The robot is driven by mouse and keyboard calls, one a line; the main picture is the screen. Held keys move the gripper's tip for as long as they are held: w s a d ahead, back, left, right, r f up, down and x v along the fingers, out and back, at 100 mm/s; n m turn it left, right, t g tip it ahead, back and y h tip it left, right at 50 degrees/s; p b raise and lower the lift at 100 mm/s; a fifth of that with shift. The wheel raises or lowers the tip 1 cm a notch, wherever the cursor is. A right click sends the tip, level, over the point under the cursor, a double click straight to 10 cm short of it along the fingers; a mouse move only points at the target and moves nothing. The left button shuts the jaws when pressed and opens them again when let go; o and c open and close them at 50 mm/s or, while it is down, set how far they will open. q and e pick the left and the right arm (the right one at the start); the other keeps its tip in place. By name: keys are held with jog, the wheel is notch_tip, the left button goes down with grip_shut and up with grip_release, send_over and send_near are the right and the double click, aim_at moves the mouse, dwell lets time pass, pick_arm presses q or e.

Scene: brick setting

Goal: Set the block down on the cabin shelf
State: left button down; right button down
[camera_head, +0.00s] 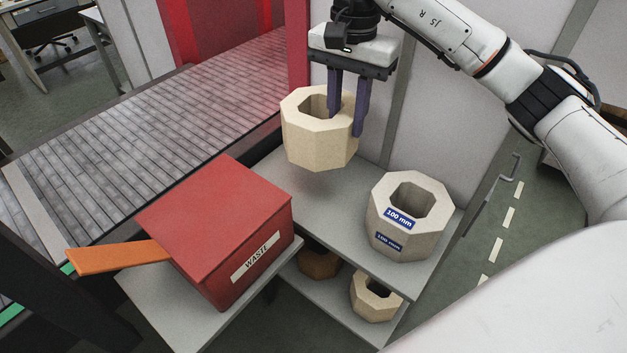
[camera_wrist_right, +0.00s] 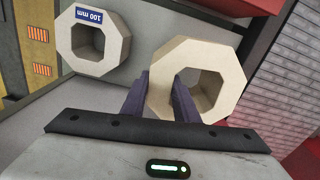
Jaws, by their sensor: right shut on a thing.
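My right gripper (camera_head: 347,108) is shut on the wall of a cream octagonal block (camera_head: 318,145) with an octagonal hole through it. One finger is inside the hole and the other is outside. In the right wrist view the block (camera_wrist_right: 222,60) sits between the purple fingers (camera_wrist_right: 160,98). The block is roughly upright and appears slightly above the grey cabin shelf (camera_head: 345,210), with a shadow beneath it. Its exact clearance is hard to tell. My left gripper is not in view.
A paler octagonal block with blue "100 mm" labels (camera_head: 409,225) stands on the shelf's right part. A lower shelf holds another cream block (camera_head: 374,298) and a brown one (camera_head: 318,264). A red WASTE bin (camera_head: 215,220) stands left. A slatted conveyor (camera_head: 150,120) lies behind.

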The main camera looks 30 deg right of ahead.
jog(key=shift+w+f+p, duration=0.2)
jog(key=shift+f+p, duration=0.1)
jog(key=shift+f, duration=4.9)
jog(key=shift+f, duration=0.2)
jog(key=c, duration=1.4)
grip_release()
jog(key=shift+s, duration=0.1)
notch_tip(320, 180, up, 12)
jog(key=shift+r, duration=0.1)
